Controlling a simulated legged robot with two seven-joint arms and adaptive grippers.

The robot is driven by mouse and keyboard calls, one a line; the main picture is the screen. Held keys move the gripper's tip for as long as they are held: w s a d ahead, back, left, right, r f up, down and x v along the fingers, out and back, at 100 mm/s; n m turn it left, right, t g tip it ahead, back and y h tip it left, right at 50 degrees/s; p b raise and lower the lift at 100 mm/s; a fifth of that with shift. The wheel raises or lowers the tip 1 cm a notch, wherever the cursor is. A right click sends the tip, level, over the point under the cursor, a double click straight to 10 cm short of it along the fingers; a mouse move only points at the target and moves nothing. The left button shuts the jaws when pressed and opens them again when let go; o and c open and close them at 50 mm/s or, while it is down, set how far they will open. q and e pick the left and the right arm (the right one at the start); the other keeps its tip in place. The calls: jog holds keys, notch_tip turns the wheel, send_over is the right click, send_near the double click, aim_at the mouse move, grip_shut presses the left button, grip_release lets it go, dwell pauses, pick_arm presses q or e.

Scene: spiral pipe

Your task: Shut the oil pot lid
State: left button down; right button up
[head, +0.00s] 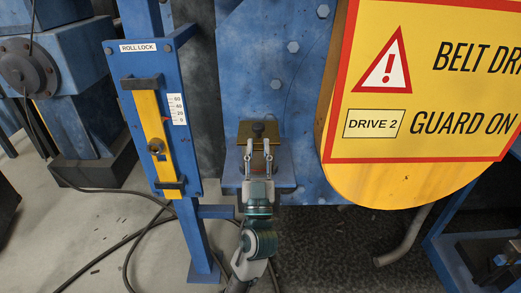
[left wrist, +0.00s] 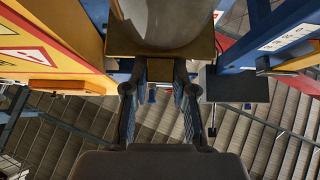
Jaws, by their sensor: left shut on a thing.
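The oil pot lid (head: 245,130) is a brass-coloured plate with a dark knob (head: 257,129), on a small blue bracket against the blue machine in the head view. My left gripper (head: 258,147) reaches up to it from below, its two fingers at the lid's near side. In the left wrist view the fingers (left wrist: 160,68) meet the edge of a brass plate (left wrist: 122,46), with a grey rounded body (left wrist: 165,18) beyond it. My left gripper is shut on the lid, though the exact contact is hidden. The lid's angle is hard to tell. My right gripper is not in view.
A blue post with a yellow roll lock slider (head: 151,125) stands close on the left. A large yellow belt drive guard (head: 410,185) bulges out on the right. Dark cables (head: 105,190) lie on the floor at the left. A pipe (head: 405,238) runs below the guard.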

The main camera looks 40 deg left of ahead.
pick_arm(q)
jog(key=shift+w+f+h, duration=0.2)
jog(key=shift+f+h, duration=0.1)
jog(key=shift+f, duration=0.2)
jog(key=c, duration=1.2)
grip_release()
jog(key=shift+o, duration=1.4)
jog(key=shift+s, duration=0.1)
jog(key=shift+d+r, duration=0.1)
jog(key=shift+s+d+f, duration=0.1)
jog(key=shift+f, duration=0.1)
jog(key=v, duration=1.1)
jog(key=shift+s, duration=0.2)
